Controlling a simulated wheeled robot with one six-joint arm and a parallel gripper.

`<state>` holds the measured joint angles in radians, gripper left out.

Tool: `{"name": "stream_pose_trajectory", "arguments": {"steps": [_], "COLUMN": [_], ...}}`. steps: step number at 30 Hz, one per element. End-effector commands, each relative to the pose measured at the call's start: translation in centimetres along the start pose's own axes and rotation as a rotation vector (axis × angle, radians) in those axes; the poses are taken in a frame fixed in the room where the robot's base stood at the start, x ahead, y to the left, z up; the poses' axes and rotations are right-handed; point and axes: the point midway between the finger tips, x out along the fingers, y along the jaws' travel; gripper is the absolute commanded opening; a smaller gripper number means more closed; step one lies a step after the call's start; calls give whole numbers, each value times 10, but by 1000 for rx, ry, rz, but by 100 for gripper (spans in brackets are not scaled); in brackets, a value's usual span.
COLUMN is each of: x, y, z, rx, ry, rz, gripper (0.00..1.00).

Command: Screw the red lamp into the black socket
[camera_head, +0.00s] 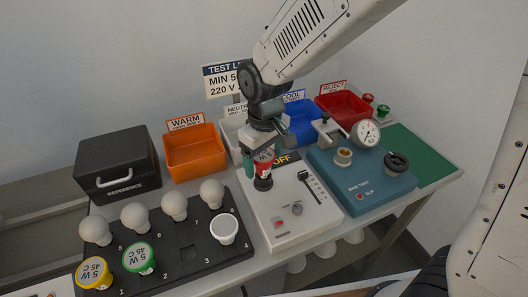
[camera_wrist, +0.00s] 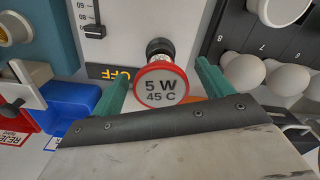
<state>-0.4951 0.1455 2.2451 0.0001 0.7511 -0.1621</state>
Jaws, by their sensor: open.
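The red lamp (camera_head: 265,158), with a red rim and a white face marked 5 W 45 C, stands upright at the black socket (camera_head: 263,183) on the white test panel. In the wrist view the lamp (camera_wrist: 161,86) faces the camera, with the black socket (camera_wrist: 159,47) behind it. How deep its base sits in the socket is hidden. My gripper (camera_head: 262,150) is above and around the lamp. In the wrist view my gripper (camera_wrist: 163,70) is open, its green fingers on either side of the lamp, with gaps showing.
The white panel (camera_head: 294,236) has a slider and an OFF label. A black lamp tray (camera_head: 188,268) lies left; a teal base-twist unit (camera_head: 374,200) with a gauge stands right. Behind are an orange WARM bin (camera_head: 196,162), a blue bin (camera_head: 301,134) and a red REJECT bin (camera_head: 345,116).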

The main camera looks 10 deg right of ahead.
Motion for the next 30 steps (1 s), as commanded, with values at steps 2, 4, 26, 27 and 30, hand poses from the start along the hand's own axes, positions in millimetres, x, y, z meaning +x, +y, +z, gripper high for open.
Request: {"name": "stream_pose_trajectory", "arguments": {"steps": [2,4,26,27,30], "x": [0,0,0,0,0], "y": [0,0,-1,-1,-1], "z": [0,0,-3,-3,-4], "rx": [0,0,600,662,816], "ry": [0,0,1,2,3], "rz": [0,0,0,0,0], "gripper": [79,73,30,30,30]}}
